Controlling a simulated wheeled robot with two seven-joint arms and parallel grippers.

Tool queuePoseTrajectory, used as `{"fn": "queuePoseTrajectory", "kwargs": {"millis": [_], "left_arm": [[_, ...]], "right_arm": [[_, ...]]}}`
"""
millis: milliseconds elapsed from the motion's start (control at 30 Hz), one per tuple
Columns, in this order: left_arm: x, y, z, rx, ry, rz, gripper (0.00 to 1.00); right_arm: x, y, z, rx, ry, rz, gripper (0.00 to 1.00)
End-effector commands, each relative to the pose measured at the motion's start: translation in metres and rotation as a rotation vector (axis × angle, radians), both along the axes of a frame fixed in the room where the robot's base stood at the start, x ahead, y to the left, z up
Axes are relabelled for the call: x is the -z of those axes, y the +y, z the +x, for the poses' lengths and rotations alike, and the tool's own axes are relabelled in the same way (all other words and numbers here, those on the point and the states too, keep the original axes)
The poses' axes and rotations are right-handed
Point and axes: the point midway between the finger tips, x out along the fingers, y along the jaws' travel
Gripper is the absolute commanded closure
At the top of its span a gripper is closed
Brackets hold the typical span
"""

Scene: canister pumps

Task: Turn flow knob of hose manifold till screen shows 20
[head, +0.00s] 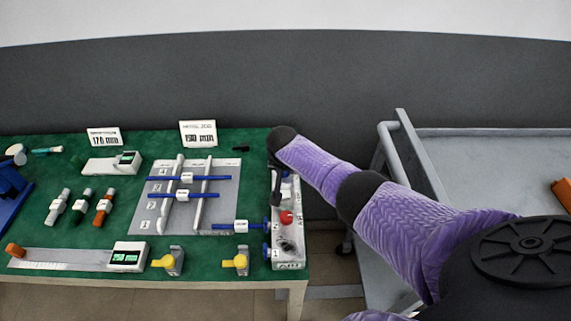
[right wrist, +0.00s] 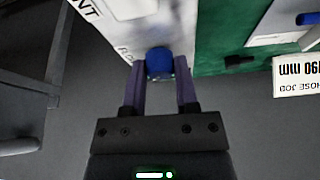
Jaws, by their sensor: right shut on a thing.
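The hose manifold (head: 290,257) is a pale upright block at the right end of the green table, with a red knob (head: 286,217) and a dark round part on its face. My right arm reaches over its far end. In the right wrist view, a blue knob (right wrist: 158,60) stands on the manifold's pale face (right wrist: 103,22) beside partly visible lettering. My right gripper (right wrist: 160,78) is shut on this knob, one finger on each side. I cannot see a readable screen on the manifold; part of it is hidden by my right arm. My left gripper is not in view.
A grey board (head: 225,217) carries blue hoses on rails. A slide gauge (head: 75,260), yellow-handled clamps (head: 241,261), several small canisters and two millimetre signs (head: 198,133) share the table. A grey cart (head: 490,150) stands right, across a gap of floor.

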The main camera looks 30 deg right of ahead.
Motion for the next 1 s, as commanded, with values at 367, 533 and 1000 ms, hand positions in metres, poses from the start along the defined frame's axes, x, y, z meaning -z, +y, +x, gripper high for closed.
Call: {"fn": "queuePoseTrajectory", "kwargs": {"millis": [367, 533, 1000], "left_arm": [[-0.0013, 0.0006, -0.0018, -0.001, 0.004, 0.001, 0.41], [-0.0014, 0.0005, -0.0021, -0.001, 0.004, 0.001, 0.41], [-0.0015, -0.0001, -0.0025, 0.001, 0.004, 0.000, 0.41]], "right_arm": [[-0.0001, 0.0004, 0.0008, 0.153, -0.001, 0.000, 1.00], [-0.0002, 0.0005, 0.0010, 0.175, -0.001, 0.000, 1.00], [-0.0006, 0.0001, 0.0012, 0.179, -0.002, -0.001, 0.50]]}}
